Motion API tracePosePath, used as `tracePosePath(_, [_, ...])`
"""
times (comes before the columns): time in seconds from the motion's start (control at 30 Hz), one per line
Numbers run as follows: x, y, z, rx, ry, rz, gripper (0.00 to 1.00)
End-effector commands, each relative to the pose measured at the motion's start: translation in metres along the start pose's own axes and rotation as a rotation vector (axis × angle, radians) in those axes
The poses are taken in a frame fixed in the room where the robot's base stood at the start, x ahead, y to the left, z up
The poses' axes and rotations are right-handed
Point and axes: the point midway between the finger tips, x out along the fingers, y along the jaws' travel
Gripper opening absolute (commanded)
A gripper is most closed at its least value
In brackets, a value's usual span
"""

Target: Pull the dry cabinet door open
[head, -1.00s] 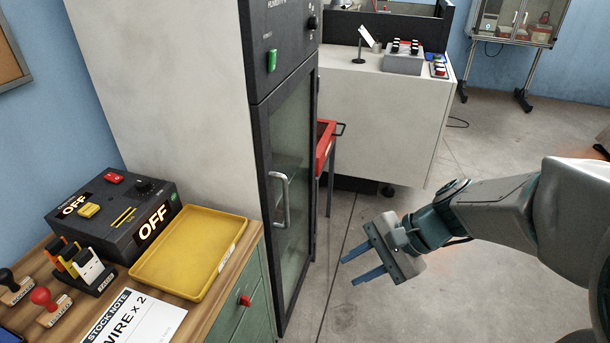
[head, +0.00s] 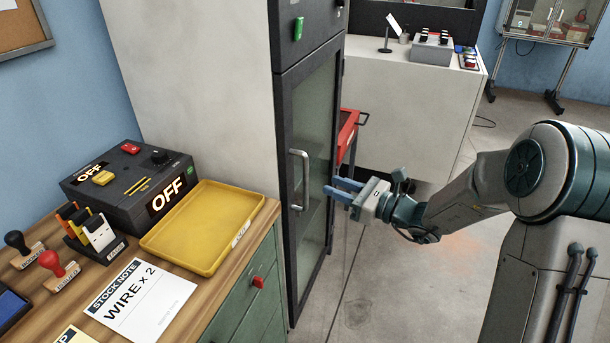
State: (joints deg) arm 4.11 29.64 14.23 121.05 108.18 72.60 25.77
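The dry cabinet is a tall white body with a dark-framed glass door (head: 315,165), which looks shut. Its vertical grey bar handle (head: 300,180) is on the left part of the door. My gripper (head: 341,189) is to the right of the handle, in front of the door, with its blue fingers pointing left toward it. The fingers are apart with nothing between them. They do not touch the handle.
A wooden-topped bench with a yellow tray (head: 153,241), a black control box (head: 75,183) and stamps stands at the left. A red cart (head: 347,132) is behind the door's right side. A white counter (head: 400,110) stands further back.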

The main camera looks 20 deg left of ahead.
Motion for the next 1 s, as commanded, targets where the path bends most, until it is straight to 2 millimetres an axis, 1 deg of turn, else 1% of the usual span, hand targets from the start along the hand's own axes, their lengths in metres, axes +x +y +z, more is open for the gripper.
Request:
tracePosePath(0.03, [0.013,0.001,0.0,0.0,-0.001,0.004,0.29])
tracePosePath(0.2, [0.048,0.001,0.0,-0.001,0.0,0.004,0.29])
tracePosePath(0.3, [0.066,0.001,0.0,-0.001,0.0,0.004,0.29])
tracePosePath(0.4, [0.078,0.0,0.0,-0.001,0.001,0.001,0.29])
tracePosePath(0.5, [0.086,0.0,0.0,-0.001,0.001,0.001,0.29])
tracePosePath(0.6, [0.09,0.0,0.0,-0.001,0.001,-0.001,0.29])
tracePosePath(0.87, [0.091,0.0,0.0,-0.001,0.001,-0.001,0.29])
tracePosePath(0.97, [0.091,0.0,0.0,-0.001,0.001,-0.001,0.04])
tracePosePath(1.0, [0.091,0.0,0.0,-0.001,0.001,-0.001,0.0])
